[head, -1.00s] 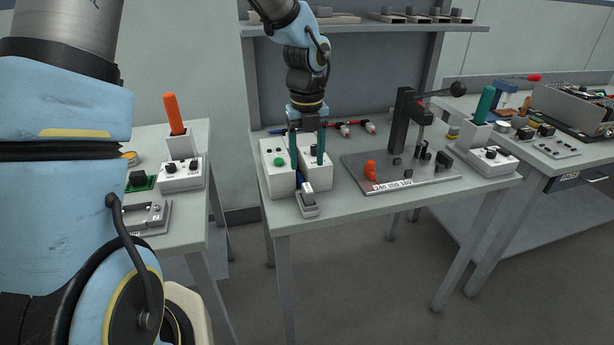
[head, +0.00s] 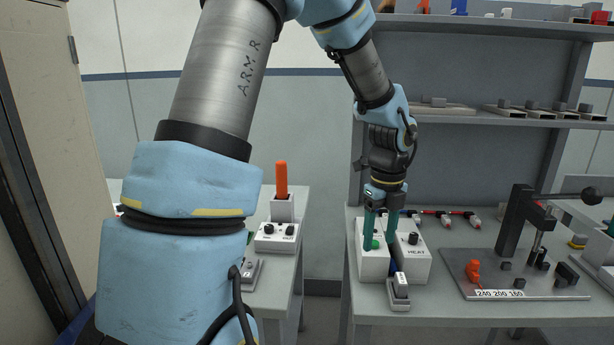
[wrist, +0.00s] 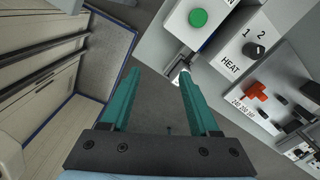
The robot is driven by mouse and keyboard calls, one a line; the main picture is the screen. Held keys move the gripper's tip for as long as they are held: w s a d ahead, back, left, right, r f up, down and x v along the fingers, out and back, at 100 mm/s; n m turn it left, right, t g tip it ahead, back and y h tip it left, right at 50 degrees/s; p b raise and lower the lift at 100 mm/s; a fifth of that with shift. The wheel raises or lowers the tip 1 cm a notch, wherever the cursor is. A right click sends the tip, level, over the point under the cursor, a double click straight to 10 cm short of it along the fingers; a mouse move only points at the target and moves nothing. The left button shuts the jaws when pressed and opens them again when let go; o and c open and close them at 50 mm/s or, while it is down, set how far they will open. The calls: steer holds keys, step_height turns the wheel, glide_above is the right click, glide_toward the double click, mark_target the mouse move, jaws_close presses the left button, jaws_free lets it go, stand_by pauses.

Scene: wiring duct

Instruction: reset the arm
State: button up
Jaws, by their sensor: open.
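My gripper (head: 380,243) is open, its two teal fingers pointing down and apart with nothing between them. In the head view it shows in front of a white box with a green button (head: 373,268) and beside a white box marked HEAT (head: 415,262). In the wrist view the open fingers (wrist: 159,74) hang over the floor gap, with the green button (wrist: 198,18) and the HEAT box (wrist: 244,58) to the upper right. Their exact height above the table cannot be told.
A small grey device (head: 399,292) sits at the table's front edge. A metal plate (head: 515,282) with a black lever press and an orange part (head: 473,270) is to the right. A shelf (head: 490,118) runs behind. A side table at left holds an orange-handled tool (head: 281,180).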

steer(key=s+a+n, duration=0.2)
steer(key=a+n, duration=1)
steer(key=n, duration=0.3)
steer(key=s+a+r+n+t, duration=0.1)
steer(key=s+a+n, duration=0.2)
steer(key=a+n, duration=0.9)
steer(key=n, duration=0.3)
steer(key=shift+a+r, duration=0.2)
